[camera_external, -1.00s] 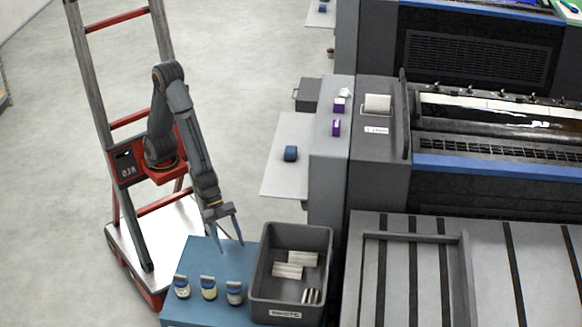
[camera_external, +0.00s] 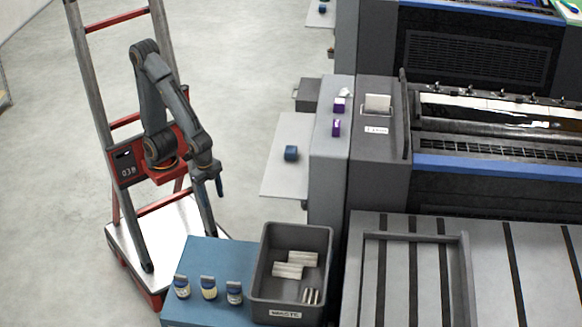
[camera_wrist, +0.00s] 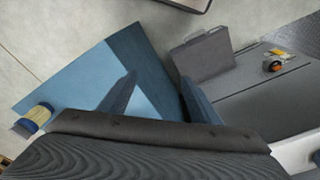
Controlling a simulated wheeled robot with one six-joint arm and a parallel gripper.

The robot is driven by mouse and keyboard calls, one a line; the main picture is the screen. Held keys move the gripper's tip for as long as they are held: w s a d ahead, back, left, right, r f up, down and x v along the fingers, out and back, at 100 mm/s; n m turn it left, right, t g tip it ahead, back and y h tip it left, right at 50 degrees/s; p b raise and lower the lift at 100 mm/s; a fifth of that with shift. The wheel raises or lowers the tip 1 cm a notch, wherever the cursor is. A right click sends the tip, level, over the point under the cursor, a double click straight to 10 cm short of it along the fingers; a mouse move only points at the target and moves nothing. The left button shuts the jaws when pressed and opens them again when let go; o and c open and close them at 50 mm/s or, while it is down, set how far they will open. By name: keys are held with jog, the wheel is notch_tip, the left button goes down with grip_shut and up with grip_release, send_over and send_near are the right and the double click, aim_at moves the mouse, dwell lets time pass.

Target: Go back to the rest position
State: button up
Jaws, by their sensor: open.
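My gripper (camera_external: 209,186) hangs below my folded arm, fingers pointing down, in the external view. It is open and empty, close to my column and above the back edge of the blue table (camera_external: 204,256). In the wrist view the two blue fingers of my gripper (camera_wrist: 158,97) stand apart with nothing between them. The blue table (camera_wrist: 75,85) lies below them there.
Jars (camera_external: 208,289) stand in a row at the table's front. One jar (camera_wrist: 38,117) shows in the wrist view. A grey waste bin (camera_external: 259,285) holds several pale pieces. The grey printing press (camera_external: 328,180) stands right. Floor behind the table is clear.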

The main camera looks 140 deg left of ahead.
jog(key=s+a+r+n+g, duration=0.1)
jog(key=s+a+r, duration=0.3)
jog(key=s, duration=0.1)
jog(key=d+r+m+p, duration=0.2)
jog(key=d+r+p, duration=0.7)
jog(key=p, duration=0.9)
jog(key=shift+s+d+r+m+p, duration=0.3)
jog(key=shift+d+r+p, duration=0.05)
jog(key=shift+d+r, duration=0.1)
